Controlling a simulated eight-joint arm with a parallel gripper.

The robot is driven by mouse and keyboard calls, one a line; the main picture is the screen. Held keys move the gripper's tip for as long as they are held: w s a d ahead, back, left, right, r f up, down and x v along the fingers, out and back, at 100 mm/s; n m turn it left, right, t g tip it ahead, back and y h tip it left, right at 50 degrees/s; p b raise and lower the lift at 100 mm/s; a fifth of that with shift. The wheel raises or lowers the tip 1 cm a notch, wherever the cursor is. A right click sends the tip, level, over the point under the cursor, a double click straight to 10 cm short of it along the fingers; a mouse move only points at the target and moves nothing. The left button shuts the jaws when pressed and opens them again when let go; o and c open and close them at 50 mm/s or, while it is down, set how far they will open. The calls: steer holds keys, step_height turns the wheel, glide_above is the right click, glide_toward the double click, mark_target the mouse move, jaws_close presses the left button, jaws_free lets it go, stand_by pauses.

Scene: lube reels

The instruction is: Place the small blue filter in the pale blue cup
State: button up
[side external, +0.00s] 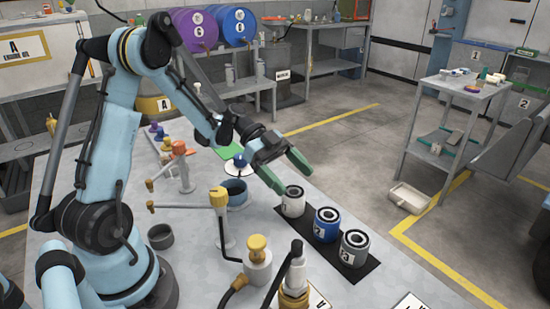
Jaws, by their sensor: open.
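The small blue filter (326,227) stands upright on a black mat (372,268), between a white filter (293,203) and a grey filter (354,250). The pale blue cup (235,194) is on the table to the left of the filters, partly behind a yellow-topped tap. My gripper (290,172) has green fingers spread apart and is open and empty. It hangs above and behind the white filter, up and left of the blue filter in the picture. I cannot see the inside of the cup clearly.
Taps on stands, including a yellow-handled one (219,197) and an orange-handled one (181,150), rise left of the filters. A yellow-capped pot (257,262) and a nozzle with a hose (295,272) stand in front. A dark grey cup (160,236) sits near my base.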

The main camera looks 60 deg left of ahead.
mark_target(326, 213)
steer(key=x, duration=1)
steer(key=shift+w+d+f, duration=0.2)
steer(key=shift+d+f, duration=0.05)
steer(key=c, duration=1.4)
steer(key=shift+o, duration=0.2)
steer(key=shift+r, duration=0.15)
